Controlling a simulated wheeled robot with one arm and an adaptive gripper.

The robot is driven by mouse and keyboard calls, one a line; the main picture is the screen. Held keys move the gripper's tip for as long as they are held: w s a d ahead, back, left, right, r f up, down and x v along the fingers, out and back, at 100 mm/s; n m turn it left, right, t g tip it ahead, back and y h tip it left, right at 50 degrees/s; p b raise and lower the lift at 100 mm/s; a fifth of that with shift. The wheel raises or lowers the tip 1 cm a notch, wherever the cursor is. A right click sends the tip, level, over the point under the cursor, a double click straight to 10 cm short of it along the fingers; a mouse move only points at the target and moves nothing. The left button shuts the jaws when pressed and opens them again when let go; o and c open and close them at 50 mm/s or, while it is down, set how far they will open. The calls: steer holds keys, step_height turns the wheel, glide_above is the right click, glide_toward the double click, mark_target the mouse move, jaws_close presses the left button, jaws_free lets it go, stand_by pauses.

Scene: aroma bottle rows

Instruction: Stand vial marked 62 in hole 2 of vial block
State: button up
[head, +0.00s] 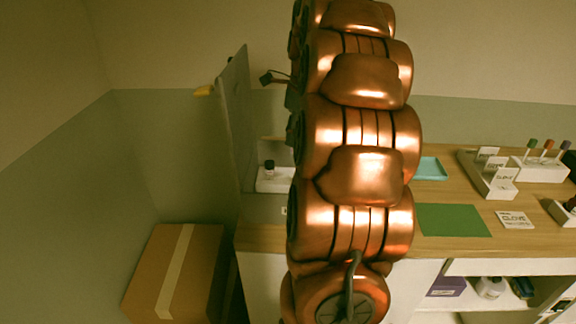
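A white block (541,170) at the right of the table has several vials with coloured caps standing in it. I cannot read any number on them. A small dark-capped bottle (269,168) stands on a white base (275,181) left of my arm. I cannot tell which thing is the vial marked 62, nor make out hole 2. My copper arm fills the middle of the head view and hides much of the table. My gripper cannot be made out.
A stepped white stand (487,178) with label cards and a flat card reading CLOVE (515,220) are on the wooden table. A green mat (452,220) and a teal tray (430,169) lie right of my arm. A grey panel (236,120) stands left; a cardboard box (205,270) is below it.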

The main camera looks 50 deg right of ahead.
steer(key=shift+s+f+p, duration=0.1)
steer(key=shift+f+p, duration=0.9)
steer(key=shift+f, duration=3.45)
steer(key=shift+d+f, duration=0.1)
steer(key=shift+f, duration=0.1)
steer(key=o, duration=0.8)
steer(key=shift+o, duration=0.2)
steer(key=shift+r, duration=0.1)
steer(key=shift+r, duration=0.1)
step_height(320, 180, up, 12)
steer(key=s+b, duration=0.1)
steer(key=b, duration=0.2)
steer(key=shift+s+d, duration=0.25)
steer(key=shift+s, duration=0.05)
